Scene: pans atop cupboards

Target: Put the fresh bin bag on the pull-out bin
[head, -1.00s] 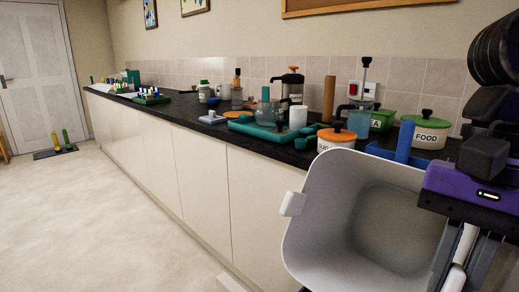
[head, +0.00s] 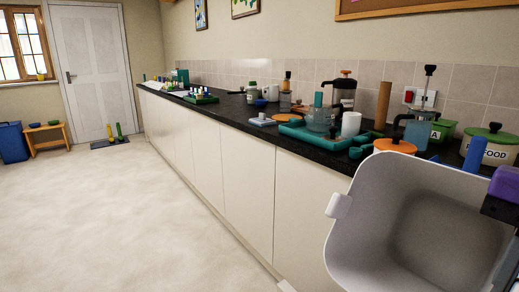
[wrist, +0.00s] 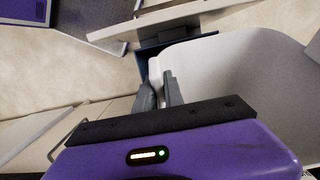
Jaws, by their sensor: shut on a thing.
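A light grey, open-topped tub (head: 375,215) fills the lower right of the head view. It is tilted, with its mouth facing me, and looks empty inside. It has a white tab (head: 338,206) on its left side. In the wrist view the tub (wrist: 235,75) is to the right of the fingers. My gripper (wrist: 160,82) is shut on a pale part at the tub's rim. In the head view only a bit of its purple body shows at the right edge; the fingers are hidden. I see no bin bag that I can make out.
A long dark worktop (head: 238,110) over cream cupboards runs along the right, crowded with a teal tray (head: 300,135), canisters and jars. Open pale floor (head: 130,215) lies left. A blue bin (head: 13,142) and wooden stool (head: 48,138) stand at far left.

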